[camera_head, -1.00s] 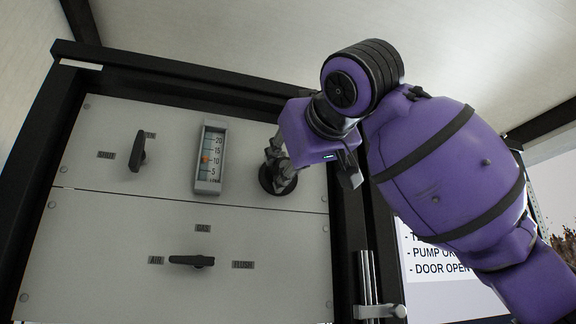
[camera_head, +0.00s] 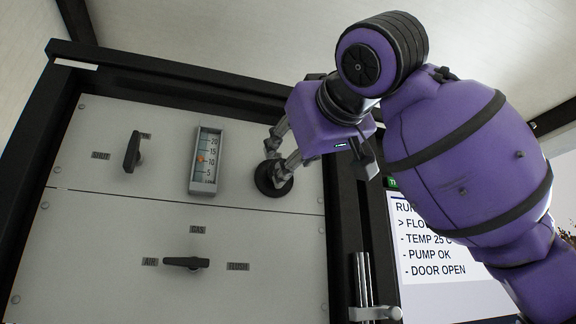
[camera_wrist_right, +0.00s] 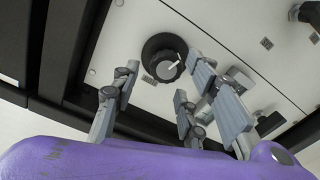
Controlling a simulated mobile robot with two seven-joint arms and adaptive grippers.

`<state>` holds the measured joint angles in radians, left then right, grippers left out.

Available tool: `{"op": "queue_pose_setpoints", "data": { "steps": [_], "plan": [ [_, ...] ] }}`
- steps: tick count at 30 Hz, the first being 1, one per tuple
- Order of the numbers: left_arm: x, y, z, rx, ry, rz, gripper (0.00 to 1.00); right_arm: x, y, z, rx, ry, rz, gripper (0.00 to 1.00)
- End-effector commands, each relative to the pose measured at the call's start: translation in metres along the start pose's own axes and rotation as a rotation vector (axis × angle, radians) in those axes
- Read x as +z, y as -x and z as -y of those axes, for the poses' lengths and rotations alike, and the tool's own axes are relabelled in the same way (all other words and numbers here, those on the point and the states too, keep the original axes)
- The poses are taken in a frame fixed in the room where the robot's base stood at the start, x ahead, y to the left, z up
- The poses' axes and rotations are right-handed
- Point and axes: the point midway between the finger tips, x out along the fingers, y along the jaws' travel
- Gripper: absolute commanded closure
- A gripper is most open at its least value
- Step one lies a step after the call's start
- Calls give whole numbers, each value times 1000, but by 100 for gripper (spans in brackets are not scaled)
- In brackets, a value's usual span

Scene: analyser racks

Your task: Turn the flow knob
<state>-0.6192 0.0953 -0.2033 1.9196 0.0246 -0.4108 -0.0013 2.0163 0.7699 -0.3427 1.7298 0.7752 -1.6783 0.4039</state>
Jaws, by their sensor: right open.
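The flow knob (camera_head: 262,183) is a round black knob on the upper grey panel, right of the flow gauge (camera_head: 206,160). In the right wrist view the knob (camera_wrist_right: 152,50) shows a white pointer line on its face. My right gripper (camera_head: 275,167) is open, its fingers pointing at the panel and partly covering the knob in the head view. In the right wrist view the open fingers (camera_wrist_right: 160,84) are spread, with the knob ahead between their tips; I cannot tell if they touch it. The gauge's orange float sits near 10. My left gripper is not in view.
A black shut-off handle (camera_head: 132,152) is upright left of the gauge. A black selector handle (camera_head: 186,263) lies horizontal on the lower panel. A screen (camera_head: 430,250) with text including "DOOR OPEN" is at right, partly behind my arm. A metal door handle (camera_head: 364,285) stands below my gripper.

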Motion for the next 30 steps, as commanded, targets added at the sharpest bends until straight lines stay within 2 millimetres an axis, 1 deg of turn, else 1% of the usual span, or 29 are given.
{"op": "queue_pose_setpoints", "data": {
  "steps": [1, 6, 9, 12, 17, 30],
  "plan": [
    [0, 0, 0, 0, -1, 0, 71, -1, 13, -1, 2, 1, -6, 60],
    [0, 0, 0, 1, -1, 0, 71, -1, 48, -1, 3, 0, -5, 60],
    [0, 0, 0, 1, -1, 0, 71, -1, 64, -2, 3, 0, -4, 60],
    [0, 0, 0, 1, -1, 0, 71, 0, 74, -2, 3, -2, -3, 60],
    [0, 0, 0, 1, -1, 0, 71, 0, 81, -2, 3, -1, 0, 60],
    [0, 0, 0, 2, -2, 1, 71, 0, 81, -2, 3, -2, -1, 60]
  ]
}}
